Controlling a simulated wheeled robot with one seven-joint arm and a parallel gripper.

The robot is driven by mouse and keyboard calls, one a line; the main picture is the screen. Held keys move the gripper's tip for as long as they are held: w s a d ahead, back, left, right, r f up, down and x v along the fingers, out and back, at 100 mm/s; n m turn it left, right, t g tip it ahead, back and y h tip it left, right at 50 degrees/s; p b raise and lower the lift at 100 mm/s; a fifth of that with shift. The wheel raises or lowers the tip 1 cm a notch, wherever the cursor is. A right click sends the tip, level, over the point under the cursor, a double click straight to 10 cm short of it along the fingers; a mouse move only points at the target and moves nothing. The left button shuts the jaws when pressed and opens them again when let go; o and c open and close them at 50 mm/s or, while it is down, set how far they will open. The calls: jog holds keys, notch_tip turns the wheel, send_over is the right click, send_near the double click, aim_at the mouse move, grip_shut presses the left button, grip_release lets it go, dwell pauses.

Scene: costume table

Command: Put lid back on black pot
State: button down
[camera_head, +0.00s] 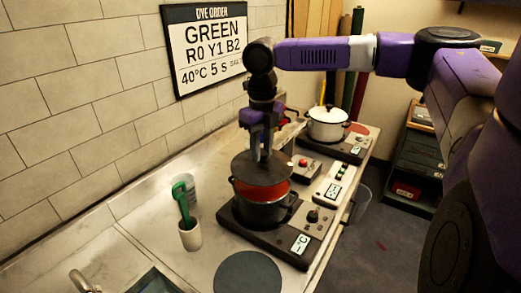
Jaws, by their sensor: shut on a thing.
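The black pot (264,213) stands on the near hot plate, and reddish-orange liquid or interior shows at its top. The dark round lid (250,173) is held tilted just above the pot, covering much of the opening from this view. My gripper (262,155) points down over the pot and is shut on the lid at its top. An orange-red strip (272,191) shows between the lid's near edge and the pot rim. Whether the lid touches the rim at the back is hidden.
A white pot (327,128) stands on a far hot plate. A white cup (190,236) with a green-handled tool and a clear glass (186,183) stand left. A dark round mat (247,273) lies in front. The wall rises behind.

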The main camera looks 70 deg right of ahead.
aim_at(262, 161)
jog(key=shift+f+b, duration=1.5)
jog(key=shift+f, duration=0.95)
jog(key=shift+p, duration=1.1)
jog(key=shift+f+p, duration=0.2)
jog(key=shift+p, duration=0.55)
dwell(1.0)
jog(key=c, duration=0.5)
grip_release()
jog(key=shift+r, duration=0.1)
